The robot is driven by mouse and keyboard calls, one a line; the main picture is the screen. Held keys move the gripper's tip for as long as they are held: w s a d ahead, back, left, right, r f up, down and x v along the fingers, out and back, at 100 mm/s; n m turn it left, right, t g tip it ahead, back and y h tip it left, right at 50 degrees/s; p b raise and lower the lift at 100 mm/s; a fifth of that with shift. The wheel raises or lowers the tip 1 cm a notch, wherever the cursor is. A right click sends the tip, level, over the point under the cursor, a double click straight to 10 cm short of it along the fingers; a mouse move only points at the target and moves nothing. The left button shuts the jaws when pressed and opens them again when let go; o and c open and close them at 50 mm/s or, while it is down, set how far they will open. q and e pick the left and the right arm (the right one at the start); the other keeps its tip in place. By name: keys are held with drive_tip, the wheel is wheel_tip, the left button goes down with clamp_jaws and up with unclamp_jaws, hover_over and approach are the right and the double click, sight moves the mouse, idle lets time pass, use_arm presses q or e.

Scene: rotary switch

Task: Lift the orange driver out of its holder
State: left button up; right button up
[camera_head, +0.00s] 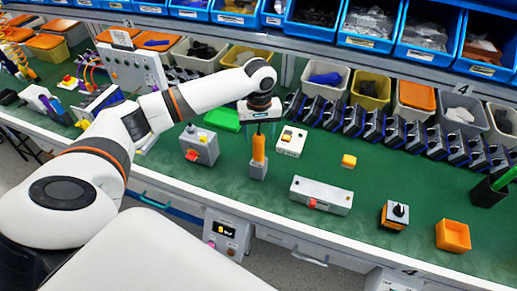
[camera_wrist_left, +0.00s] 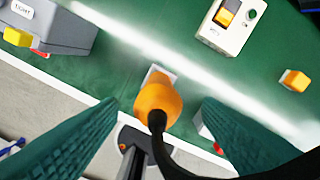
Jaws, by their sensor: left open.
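The orange driver (camera_head: 258,148) stands upright in its small grey holder (camera_head: 258,171) near the front of the green bench. My left gripper (camera_head: 261,130) is directly above it, pointing down. In the left wrist view the driver's round orange top (camera_wrist_left: 158,98) lies between the two spread teal fingers of my left gripper (camera_wrist_left: 160,108), with a gap on each side. A black cord runs from the driver's top. A pale part of the holder (camera_wrist_left: 159,73) shows behind the driver; the rest is hidden. My right gripper is not in view.
A grey box with an orange-red button (camera_head: 199,146) stands left of the driver, and a white switch box (camera_head: 291,140) to its right. A long grey box (camera_head: 320,195) lies front right.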

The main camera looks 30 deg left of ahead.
sight(258, 143)
use_arm(q)
wheel_tip(258, 143, down, 5)
drive_tip(key=shift+a+f+p, duration=0.1)
drive_tip(key=shift+a+p, duration=0.05)
drive_tip(key=shift+p, duration=0.5)
clamp_jaws()
